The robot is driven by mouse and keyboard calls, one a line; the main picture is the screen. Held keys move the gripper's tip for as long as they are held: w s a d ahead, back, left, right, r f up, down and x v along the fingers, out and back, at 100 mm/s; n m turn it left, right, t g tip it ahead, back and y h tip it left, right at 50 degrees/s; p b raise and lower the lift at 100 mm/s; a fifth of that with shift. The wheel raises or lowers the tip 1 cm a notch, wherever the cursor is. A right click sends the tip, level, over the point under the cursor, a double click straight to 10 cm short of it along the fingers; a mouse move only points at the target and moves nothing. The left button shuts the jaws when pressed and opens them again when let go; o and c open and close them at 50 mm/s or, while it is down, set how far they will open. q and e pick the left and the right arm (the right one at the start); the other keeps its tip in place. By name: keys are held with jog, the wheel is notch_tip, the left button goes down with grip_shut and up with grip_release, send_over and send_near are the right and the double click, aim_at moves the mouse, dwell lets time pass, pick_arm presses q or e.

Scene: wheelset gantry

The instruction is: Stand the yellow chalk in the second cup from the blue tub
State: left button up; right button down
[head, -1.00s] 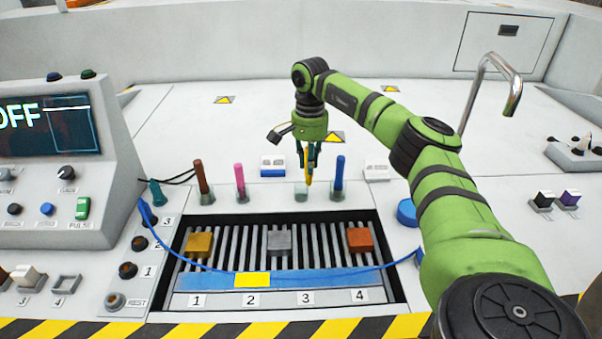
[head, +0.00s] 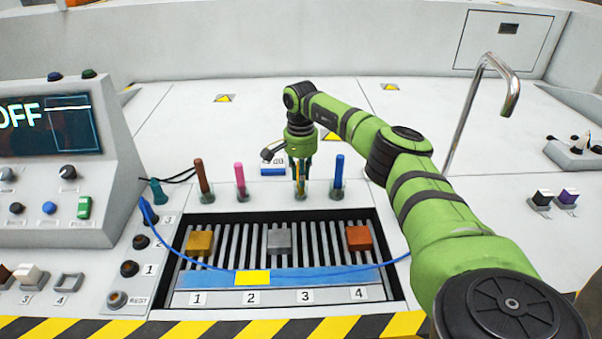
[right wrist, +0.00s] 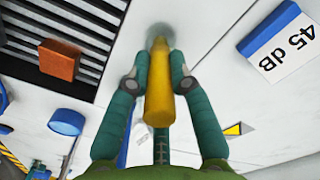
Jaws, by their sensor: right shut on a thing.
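The yellow chalk (head: 300,187) is upright between the fingers of my right gripper (head: 301,176). In the right wrist view the gripper (right wrist: 158,80) is shut on the chalk (right wrist: 158,98), with its far end at a clear cup (right wrist: 160,35). In the head view the chalk's lower end appears to be inside this cup (head: 300,197); whether it touches the bottom I cannot tell. This is the second cup from the blue tub, next to the cup with blue chalk (head: 338,172). The blue tub (right wrist: 66,121) is hidden behind my arm in the head view. My left gripper is not in view.
Cups with pink chalk (head: 240,177) and brown chalk (head: 201,175) stand to the left. A slatted rack (head: 320,238) with several coloured blocks lies in front, a blue cable hanging across it. A white-and-blue "45 dB" block (right wrist: 284,40) is behind the cup. A metal spout (head: 478,90) rises at right.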

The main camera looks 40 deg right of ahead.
jog(key=c, duration=1.1)
grip_release()
jog(key=shift+f, duration=0.15)
jog(key=shift+r, duration=0.2)
notch_tip(320, 180, up, 11)
jog(key=shift+w+r, duration=0.1)
jog(key=shift+r, duration=0.4)
